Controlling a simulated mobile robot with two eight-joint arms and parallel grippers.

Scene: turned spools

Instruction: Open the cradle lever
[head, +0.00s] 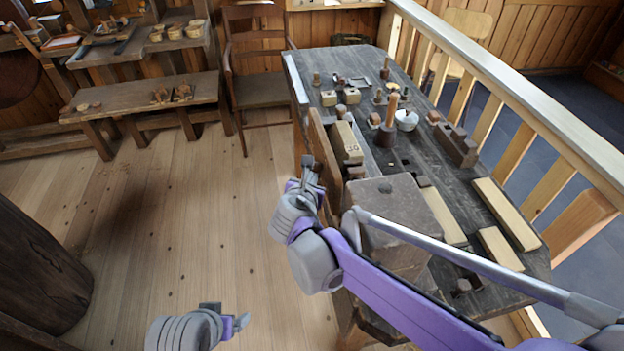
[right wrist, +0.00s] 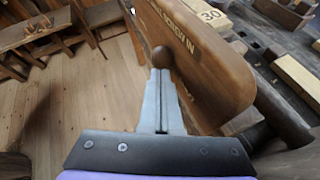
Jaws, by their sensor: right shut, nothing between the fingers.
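A brown round wooden knob (right wrist: 162,57) shows just beyond my right gripper's fingertips in the right wrist view. It may be the end of the cradle lever, but I cannot tell. It looks very close to the tips; I cannot tell if they touch. Behind it stands an upright brown wooden board (right wrist: 192,50) with pale lettering, on the table's left side. My right gripper (head: 309,163) is beside this board in the head view, and its fingers (right wrist: 161,75) are shut and empty. My left gripper (head: 238,323) is low over the floor, with its fingers too small to read.
The dark workbench (head: 410,165) carries a big wooden block (head: 385,190), a block marked 30 (head: 345,142), pale planks (head: 506,212) and several small spools. A wooden railing (head: 500,70) runs along its right. The floor (head: 170,210) to the left is clear.

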